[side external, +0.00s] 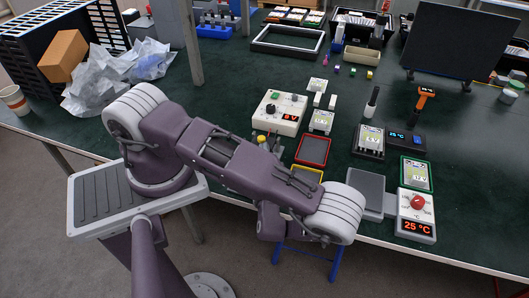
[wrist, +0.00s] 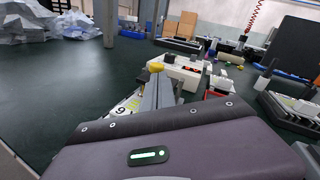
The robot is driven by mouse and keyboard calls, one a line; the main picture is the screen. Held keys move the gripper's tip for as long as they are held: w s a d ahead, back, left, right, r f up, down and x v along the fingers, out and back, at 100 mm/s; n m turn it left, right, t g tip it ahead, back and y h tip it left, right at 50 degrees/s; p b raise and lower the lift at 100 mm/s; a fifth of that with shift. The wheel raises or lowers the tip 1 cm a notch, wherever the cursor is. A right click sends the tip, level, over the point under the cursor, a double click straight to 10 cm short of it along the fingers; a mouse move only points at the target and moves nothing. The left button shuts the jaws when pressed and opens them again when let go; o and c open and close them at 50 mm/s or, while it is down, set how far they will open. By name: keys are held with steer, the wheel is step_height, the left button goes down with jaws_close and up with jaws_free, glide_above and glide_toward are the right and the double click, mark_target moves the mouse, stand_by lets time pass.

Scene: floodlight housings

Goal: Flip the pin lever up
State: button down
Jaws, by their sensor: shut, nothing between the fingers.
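My gripper (wrist: 157,82) shows in the wrist view as narrow grey fingers, shut with nothing between them. A small yellow-topped piece (wrist: 156,67) shows right at the fingertips; I cannot tell whether they touch. In the side external view the yellow piece (side external: 262,139) stands just beyond my arm, at the front left of a cream box (side external: 280,112) with a dark knob and a red display. I cannot tell whether this piece is the pin lever. The cream box also shows behind the fingers in the wrist view (wrist: 185,70).
Crumpled plastic (side external: 110,75) lies at the back left. The green table (side external: 225,110) is clear left of the cream box.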

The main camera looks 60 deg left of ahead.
mark_target(272, 140)
steer(key=shift+r+h, duration=0.25)
steer(key=shift+h, duration=0.05)
steer(key=shift+w+a+r+m+g+h, duration=0.25)
steer(key=shift+r+g+h, duration=0.15)
steer(key=shift+r+h, duration=0.15)
steer(key=shift+w+a+r+m+g+h, duration=0.15)
steer(key=shift+r+m+g+h, duration=0.2)
steer(key=shift+h, duration=0.3)
steer(key=r+g+h, duration=0.1)
steer(key=w+a+r+g+h, duration=0.1)
steer(key=h, duration=0.1)
steer(key=shift+w+a+m, duration=0.1)
steer(key=shift+m, duration=0.2)
steer(key=shift+w+a+r+m+g+h, duration=0.3)
steer(key=shift+w+a+r+g+h, duration=0.25)
steer(key=shift+h, duration=0.35)
steer(key=shift+w+a+r, duration=0.2)
steer(key=shift+w+a, duration=0.55)
steer(key=shift+r, duration=0.8)
